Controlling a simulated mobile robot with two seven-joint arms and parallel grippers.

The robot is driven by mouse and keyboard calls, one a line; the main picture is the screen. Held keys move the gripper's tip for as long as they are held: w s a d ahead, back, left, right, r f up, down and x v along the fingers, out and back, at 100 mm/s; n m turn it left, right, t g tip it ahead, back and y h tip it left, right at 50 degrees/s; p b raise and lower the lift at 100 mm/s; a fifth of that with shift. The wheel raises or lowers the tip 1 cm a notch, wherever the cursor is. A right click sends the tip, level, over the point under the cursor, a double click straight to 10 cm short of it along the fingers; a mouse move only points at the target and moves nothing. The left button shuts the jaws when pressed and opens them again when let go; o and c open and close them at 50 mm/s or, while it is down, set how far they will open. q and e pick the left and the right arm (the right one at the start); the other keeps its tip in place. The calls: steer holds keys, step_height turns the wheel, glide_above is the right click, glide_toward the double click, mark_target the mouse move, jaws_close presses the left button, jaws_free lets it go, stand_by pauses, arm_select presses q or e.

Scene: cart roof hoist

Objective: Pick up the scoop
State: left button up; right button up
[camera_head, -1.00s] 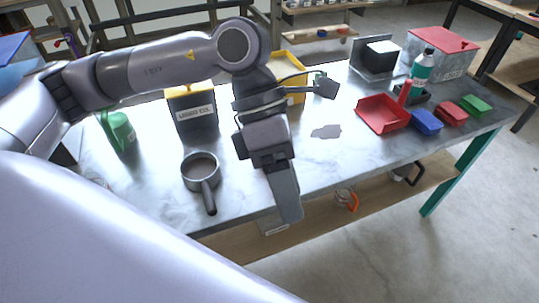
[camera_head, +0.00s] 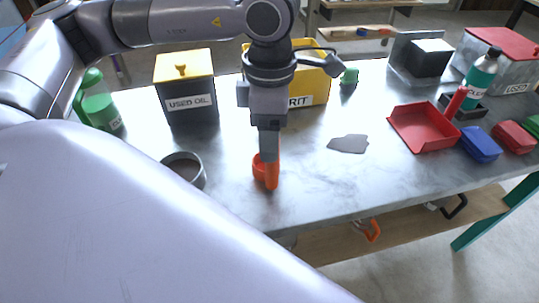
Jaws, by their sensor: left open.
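The scoop appears to be the small orange cup (camera_head: 259,168) with an upright orange handle (camera_head: 272,176), standing on the bench near its front edge. My left gripper (camera_head: 269,157) points straight down at it, with its fingers at the handle's top. The gripper is open. Its fingers overlap the orange piece in the picture, so I cannot tell whether they touch it. My right gripper is not in view.
A dark pot (camera_head: 185,158) is partly hidden by my own body. A used-oil box (camera_head: 186,85) and yellow grit bin (camera_head: 312,82) stand behind.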

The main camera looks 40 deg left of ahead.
arm_select(q)
steer(key=shift+w+d+f, duration=0.1)
steer(key=shift+w+f, duration=0.05)
steer(key=shift+f, duration=1.05)
steer(key=shift+w+d+f, duration=0.1)
steer(key=shift+f, duration=1.05)
jaws_close()
